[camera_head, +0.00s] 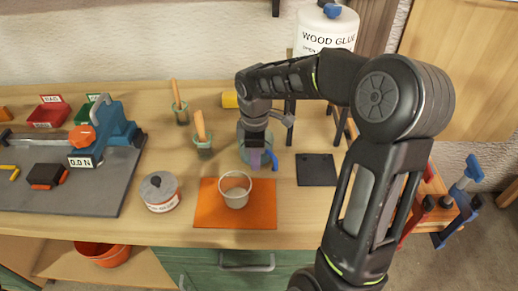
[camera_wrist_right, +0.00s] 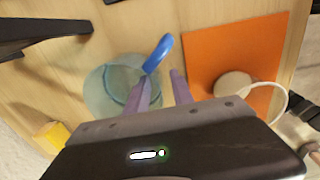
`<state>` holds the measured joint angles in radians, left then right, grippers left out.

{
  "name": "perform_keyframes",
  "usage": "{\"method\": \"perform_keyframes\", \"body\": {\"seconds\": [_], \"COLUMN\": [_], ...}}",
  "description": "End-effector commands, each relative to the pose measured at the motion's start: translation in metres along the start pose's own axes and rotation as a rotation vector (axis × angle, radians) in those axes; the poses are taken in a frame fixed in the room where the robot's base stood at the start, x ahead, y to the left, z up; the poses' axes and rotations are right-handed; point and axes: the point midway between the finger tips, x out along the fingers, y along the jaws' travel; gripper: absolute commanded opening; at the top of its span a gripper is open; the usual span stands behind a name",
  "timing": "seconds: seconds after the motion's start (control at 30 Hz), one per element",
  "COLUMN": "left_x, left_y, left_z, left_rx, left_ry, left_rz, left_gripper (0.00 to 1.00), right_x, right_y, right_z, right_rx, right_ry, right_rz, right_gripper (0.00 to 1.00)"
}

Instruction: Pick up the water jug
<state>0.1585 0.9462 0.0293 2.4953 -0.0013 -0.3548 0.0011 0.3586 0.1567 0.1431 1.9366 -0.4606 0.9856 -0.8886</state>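The water jug (camera_head: 243,150) is a translucent grey-green vessel with a blue handle, standing on the wooden bench behind the orange mat. My right gripper (camera_head: 261,160) is over it and hides much of it. In the right wrist view the jug (camera_wrist_right: 100,92) lies left of the fingers and its blue handle is just ahead of them. My right gripper (camera_wrist_right: 160,90) is open there, its two purple fingers apart with nothing clearly between them. Whether a finger touches the jug cannot be told. My left gripper is out of view.
A clear cup (camera_head: 236,190) stands on the orange mat (camera_head: 210,212). A lidded tin (camera_head: 160,193) is left of it. Two green pots with brushes (camera_head: 203,148) stand left of the jug. A dark plate (camera_head: 317,170) lies to the right. A blue vise (camera_head: 115,125) is further left.

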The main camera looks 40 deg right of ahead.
Motion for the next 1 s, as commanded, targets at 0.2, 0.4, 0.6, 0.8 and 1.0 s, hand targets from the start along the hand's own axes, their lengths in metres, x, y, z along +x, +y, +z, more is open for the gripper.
{"method": "perform_keyframes", "body": {"seconds": [0.2,0.4,0.6,0.8,1.0], "left_x": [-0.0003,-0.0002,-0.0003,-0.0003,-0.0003], "left_y": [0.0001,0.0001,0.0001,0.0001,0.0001], "left_z": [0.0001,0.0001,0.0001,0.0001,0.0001], "left_rx": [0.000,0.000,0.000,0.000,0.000], "left_ry": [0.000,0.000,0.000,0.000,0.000], "left_rz": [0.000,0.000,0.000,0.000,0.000], "left_gripper": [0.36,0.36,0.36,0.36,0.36], "right_x": [0.0061,0.0059,0.0058,0.0058,0.0057], "right_y": [0.0003,0.0002,0.0002,0.0002,0.0002], "right_z": [0.0000,0.0000,0.0000,0.0000,0.0000], "right_rx": [0.000,0.000,0.000,0.000,0.000], "right_ry": [0.000,0.000,0.000,0.000,0.000], "right_rz": [0.002,0.002,0.001,0.001,0.001], "right_gripper": [0.29,0.29,0.29,0.17,0.01]}}
